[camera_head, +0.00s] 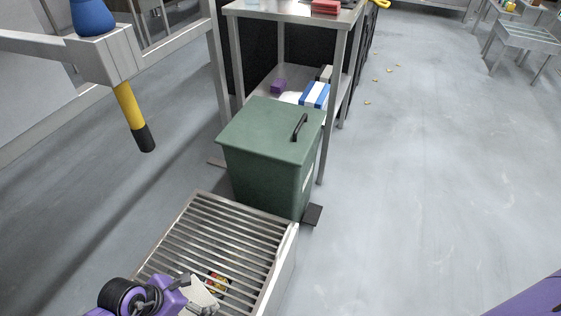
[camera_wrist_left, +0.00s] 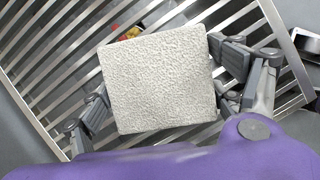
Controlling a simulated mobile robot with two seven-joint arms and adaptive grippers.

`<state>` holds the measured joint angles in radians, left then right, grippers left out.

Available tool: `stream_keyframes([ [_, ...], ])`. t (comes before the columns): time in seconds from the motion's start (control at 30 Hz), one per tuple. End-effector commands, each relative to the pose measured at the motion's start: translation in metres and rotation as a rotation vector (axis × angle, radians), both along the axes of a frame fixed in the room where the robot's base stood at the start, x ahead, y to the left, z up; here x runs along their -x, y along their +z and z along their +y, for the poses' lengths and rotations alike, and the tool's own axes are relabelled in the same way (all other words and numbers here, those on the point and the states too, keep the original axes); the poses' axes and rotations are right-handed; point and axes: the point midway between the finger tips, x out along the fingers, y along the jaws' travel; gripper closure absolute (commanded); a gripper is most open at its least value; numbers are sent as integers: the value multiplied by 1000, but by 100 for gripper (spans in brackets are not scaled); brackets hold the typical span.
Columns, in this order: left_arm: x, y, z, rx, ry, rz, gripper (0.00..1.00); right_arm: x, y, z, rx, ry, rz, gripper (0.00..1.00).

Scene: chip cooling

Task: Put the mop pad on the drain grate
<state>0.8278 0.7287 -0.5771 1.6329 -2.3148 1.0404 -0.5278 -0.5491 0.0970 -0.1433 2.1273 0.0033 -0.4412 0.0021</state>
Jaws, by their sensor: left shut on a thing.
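The mop pad (camera_wrist_left: 160,80) is a pale, rough-textured square block in the middle of the left wrist view. My left gripper (camera_wrist_left: 172,92) is shut on it, with fingers at its left and right sides. In the head view my left gripper (camera_head: 203,296) is at the bottom, and a pale part of the mop pad (camera_head: 201,291) shows there. The drain grate (camera_head: 228,237) is a metal frame with parallel slats. It also lies behind the pad in the left wrist view (camera_wrist_left: 62,62). I cannot tell whether the pad touches the slats. My right gripper is out of view.
A small red and yellow item (camera_head: 216,283) is at the grate, partly hidden, near the pad. A green lidded bin (camera_head: 268,160) stands at the grate's far end. A metal shelf (camera_head: 290,12) is behind it. Open floor (camera_head: 420,190) lies to the right.

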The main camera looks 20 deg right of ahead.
Motion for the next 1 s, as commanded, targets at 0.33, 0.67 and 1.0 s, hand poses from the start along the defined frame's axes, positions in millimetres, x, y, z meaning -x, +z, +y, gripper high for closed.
stream_keyframes([
  [0.33,0,-2,0,0,-1,-2,7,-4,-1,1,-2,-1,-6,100],
  [0.67,0,-1,0,0,0,0,0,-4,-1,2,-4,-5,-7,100],
  [1.0,3,28,11,-3,-1,-4,0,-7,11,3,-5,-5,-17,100],
])
